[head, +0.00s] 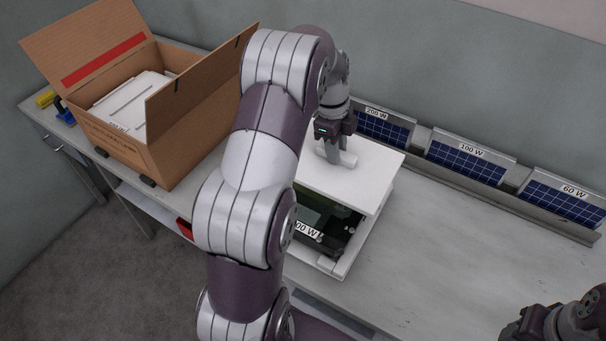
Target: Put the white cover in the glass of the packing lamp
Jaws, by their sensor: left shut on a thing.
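The white cover (375,180) is a flat white slab, lying over the dark lamp (335,225) on the table. My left gripper (338,148) is above the cover, shut on a pale raised grip on its top. The lamp's dark glass and part of its label, ending in "00 W", show below the cover's front edge. Whether the cover touches the lamp or hangs just above it, I cannot tell. My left arm hides the left side of both. My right gripper (560,325) is partly in view at the bottom right corner; its fingers cannot be made out.
An open cardboard box (185,125) with white pieces inside stands at the back left. Blue solar-type panels labelled 200 W (383,130), 100 W (468,160) and 60 W (560,200) lean in a rail along the back. The table (450,260) is clear at the right.

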